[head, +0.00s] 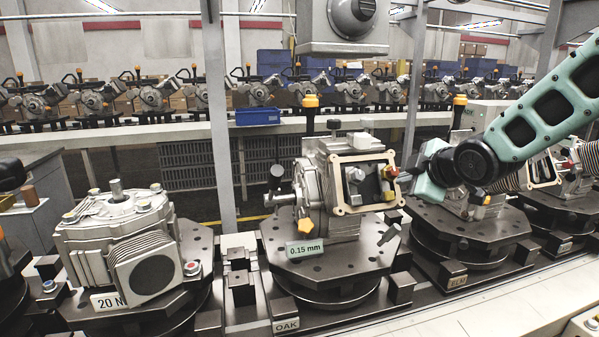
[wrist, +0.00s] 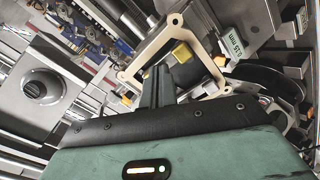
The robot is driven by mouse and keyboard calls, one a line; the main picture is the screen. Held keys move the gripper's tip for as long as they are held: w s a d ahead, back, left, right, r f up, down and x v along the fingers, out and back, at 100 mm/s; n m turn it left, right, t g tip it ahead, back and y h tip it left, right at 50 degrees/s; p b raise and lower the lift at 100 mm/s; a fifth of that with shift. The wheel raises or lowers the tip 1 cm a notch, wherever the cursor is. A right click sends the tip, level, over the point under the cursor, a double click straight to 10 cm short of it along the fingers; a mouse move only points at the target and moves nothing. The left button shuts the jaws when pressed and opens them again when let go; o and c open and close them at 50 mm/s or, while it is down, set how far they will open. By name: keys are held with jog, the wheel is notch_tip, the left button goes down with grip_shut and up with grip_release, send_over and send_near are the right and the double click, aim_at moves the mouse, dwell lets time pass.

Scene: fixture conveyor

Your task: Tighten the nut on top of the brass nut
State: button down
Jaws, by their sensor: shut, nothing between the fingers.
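A brass-coloured nut (head: 355,175) sits inside the pale gasket frame (head: 343,209) on the face of the grey housing in the middle. It also shows in the wrist view as a yellow block (wrist: 183,52) inside the frame. I cannot make out a separate second nut on top of it. My gripper (head: 398,178) is at the right side of the frame. In the wrist view its dark fingers (wrist: 158,80) are together and empty, reaching across the frame's opening, with the brass nut apart beyond the tips. A small red and yellow part (head: 391,171) shows by the fingertips.
The housing stands on a dark turntable plate (head: 325,265) with a "0.15 mm" label (head: 304,249). An orange-capped post (head: 311,101) rises behind it. Another grey housing (head: 125,250) stands at left, others at right. A grey overhead unit (head: 345,25) hangs above.

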jog(key=p+v, duration=0.2)
jog(key=v, duration=0.4)
jog(key=shift+d+f, duration=0.15)
jog(key=shift+f, duration=0.05)
jog(key=shift+s, duration=0.15)
jog(key=s+a+f+m+g, duration=0.2)
jog(key=s+a+f, duration=0.15)
jog(key=s, duration=0.25)
jog(key=s+a+f+m+g, duration=0.1)
jog(key=s+a+f+g, duration=0.25)
jog(key=s, duration=0.25)
jog(key=s+a+f+m+g+h, duration=0.1)
jog(key=s+f+m+g, duration=0.1)
jog(key=s, duration=0.8)
jog(key=s+a+f+m+g+h, duration=0.1)
jog(key=s+g, duration=0.3)
jog(key=s, duration=0.6)
jog(key=shift+a+f+m+h, duration=0.3)
jog(key=shift+a+f+m, duration=0.3)
jog(key=shift+a, duration=0.05)
